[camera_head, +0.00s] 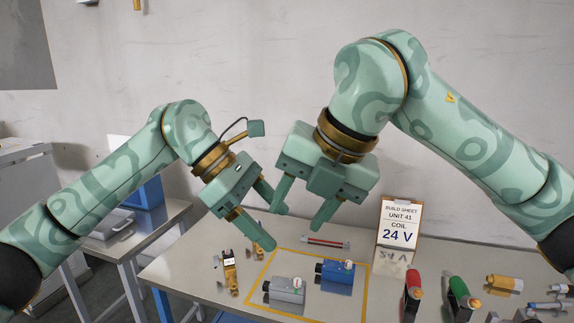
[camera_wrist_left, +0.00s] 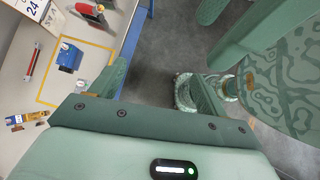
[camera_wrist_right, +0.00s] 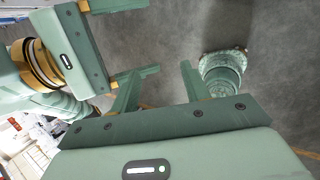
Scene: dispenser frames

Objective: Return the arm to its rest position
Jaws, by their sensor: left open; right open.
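My left gripper (camera_head: 277,225) is open and empty above the back of the workbench. Its spread fingers also show in the left wrist view (camera_wrist_left: 158,82). My right gripper (camera_head: 297,219) is open and empty, just right of the left one in the head view. Its fingers stand apart in the right wrist view (camera_wrist_right: 158,84), with nothing between them. The two grippers are close together, and their fingertips nearly overlap in the head view. Whether they touch cannot be told. Both arms are raised and bent over the bench.
The workbench (camera_head: 190,268) carries a yellow-outlined area with a grey block (camera_head: 287,291) and a blue block (camera_head: 336,277). A build sheet reading 24 V (camera_head: 397,222) stands behind. Red (camera_head: 413,291) and green (camera_head: 459,288) tools stand at right. A side table (camera_head: 112,243) is at left.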

